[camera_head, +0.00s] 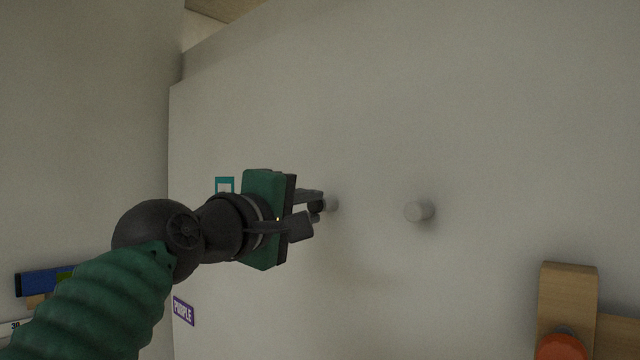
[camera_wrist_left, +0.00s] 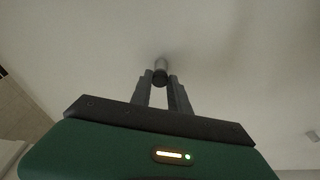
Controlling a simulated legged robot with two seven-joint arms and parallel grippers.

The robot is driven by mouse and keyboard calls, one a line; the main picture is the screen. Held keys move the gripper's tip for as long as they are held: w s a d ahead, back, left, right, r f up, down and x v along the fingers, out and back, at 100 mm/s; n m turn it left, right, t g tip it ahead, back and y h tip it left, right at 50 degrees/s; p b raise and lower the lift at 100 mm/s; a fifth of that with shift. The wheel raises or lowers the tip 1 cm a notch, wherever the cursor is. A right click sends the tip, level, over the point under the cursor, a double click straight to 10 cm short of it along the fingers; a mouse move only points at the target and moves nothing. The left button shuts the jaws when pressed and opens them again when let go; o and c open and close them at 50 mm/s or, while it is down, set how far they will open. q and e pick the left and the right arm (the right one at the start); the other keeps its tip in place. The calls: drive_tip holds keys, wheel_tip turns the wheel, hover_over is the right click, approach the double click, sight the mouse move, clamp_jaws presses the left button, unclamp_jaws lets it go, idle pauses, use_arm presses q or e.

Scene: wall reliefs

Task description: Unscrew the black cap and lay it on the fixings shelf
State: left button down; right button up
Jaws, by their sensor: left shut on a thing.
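The black cap (camera_head: 316,206) sits at the end of a short grey stud (camera_head: 331,204) that sticks out of the pale wall. My left gripper (camera_head: 311,209) is shut on the cap, its fingers reaching toward the wall from the left and partly hiding it. In the left wrist view the dark cap (camera_wrist_left: 160,78) shows between the fingertips (camera_wrist_left: 160,83), with the grey stud (camera_wrist_left: 161,65) behind it. I cannot tell whether the cap is still threaded on the stud. My right gripper is not in view. I cannot make out a fixings shelf for certain.
A second, bare grey stud (camera_head: 419,211) sticks out to the right. A wooden piece (camera_head: 568,290) with an orange part (camera_head: 562,347) is at the lower right. A purple label (camera_head: 183,311), a teal-framed plate (camera_head: 224,185) and a blue object (camera_head: 45,281) are on the left.

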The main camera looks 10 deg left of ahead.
use_arm(q)
drive_tip(key=shift+w+f, duration=0.1)
drive_tip(key=shift+f, duration=0.15)
drive_tip(key=n+p, duration=0.3)
drive_tip(key=n+g+p, duration=0.1)
drive_tip(key=shift+r+p, duration=0.25)
drive_tip(key=shift+p, duration=0.1)
drive_tip(key=shift+f+n, duration=0.15)
drive_tip(key=shift+n, duration=0.25)
drive_tip(key=n, duration=0.2)
drive_tip(key=n+g, duration=0.1)
drive_tip(key=n, duration=0.1)
drive_tip(key=shift+a+n+g, duration=0.15)
drive_tip(key=shift+n+g, duration=0.15)
drive_tip(key=c, duration=1.5)
unclamp_jaws()
drive_tip(key=shift+r, duration=0.2)
